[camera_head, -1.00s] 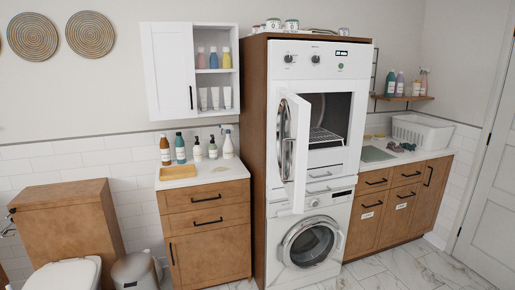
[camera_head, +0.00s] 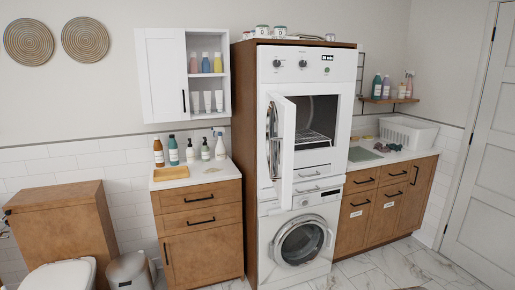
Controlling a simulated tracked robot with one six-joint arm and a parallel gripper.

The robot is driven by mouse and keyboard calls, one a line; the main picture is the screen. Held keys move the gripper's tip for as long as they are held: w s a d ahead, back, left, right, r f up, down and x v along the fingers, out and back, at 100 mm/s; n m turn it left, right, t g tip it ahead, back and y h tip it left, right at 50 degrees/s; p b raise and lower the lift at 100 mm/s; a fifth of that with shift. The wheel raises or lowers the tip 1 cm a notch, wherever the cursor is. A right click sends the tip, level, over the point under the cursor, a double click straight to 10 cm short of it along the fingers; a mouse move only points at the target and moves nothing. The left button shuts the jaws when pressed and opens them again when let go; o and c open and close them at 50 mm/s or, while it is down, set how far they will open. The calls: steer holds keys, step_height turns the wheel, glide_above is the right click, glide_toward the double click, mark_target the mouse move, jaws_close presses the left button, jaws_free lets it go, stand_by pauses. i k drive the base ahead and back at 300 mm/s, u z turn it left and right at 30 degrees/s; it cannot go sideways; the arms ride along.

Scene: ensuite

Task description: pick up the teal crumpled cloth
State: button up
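Several small crumpled cloths (camera_head: 388,147) lie in a cluster on the right counter, in front of a white basket. They look dark, grey and reddish; they are too small to tell which one is the teal cloth. A flat pale green patch (camera_head: 362,154) shows on the same counter, to the left of the cluster. My gripper is not in view.
The right counter's wooden cabinet (camera_head: 383,200) stands beside the tall washer and dryer stack (camera_head: 306,140). The dryer door (camera_head: 283,150) hangs open into the room. A white basket (camera_head: 408,132) stands at the counter's back. Marble floor (camera_head: 385,268) shows clear before the right cabinet.

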mark_target(394, 146)
steer(key=z, duration=0.05)
steer(key=i, duration=1)
steer(key=u, duration=0.1)
